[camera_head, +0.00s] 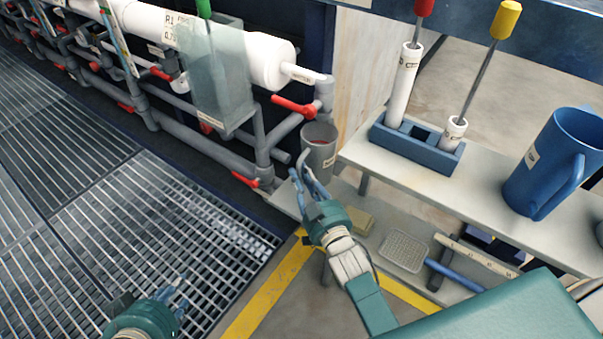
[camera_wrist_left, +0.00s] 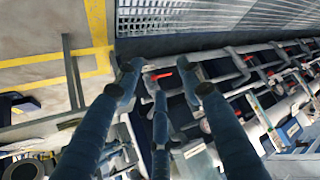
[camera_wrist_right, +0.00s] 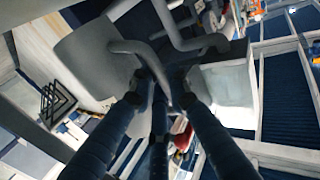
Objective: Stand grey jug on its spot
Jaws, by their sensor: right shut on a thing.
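The grey jug (camera_head: 321,143) is at the left end of the bench, beside the pipework, with its open top facing up and something reddish showing inside. My right gripper (camera_head: 308,172) is shut on its handle. In the right wrist view the jug (camera_wrist_right: 92,62) is at upper left, and its curved handle runs between my fingertips (camera_wrist_right: 160,88). I cannot tell whether the jug's base is touching anything. My left gripper (camera_head: 172,292) is open and empty over the floor grating; its spread fingers show in the left wrist view (camera_wrist_left: 160,85). No marked spot for the jug can be made out.
The upper shelf (camera_head: 400,170) holds a blue rack (camera_head: 415,145) with white cylinders and a blue jug (camera_head: 553,165). The lower shelf has a yellowish block (camera_head: 357,218) and a soap dish (camera_head: 404,250). Pipes with red valves (camera_head: 293,106) and a clear tank (camera_head: 218,80) stand left of the jug.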

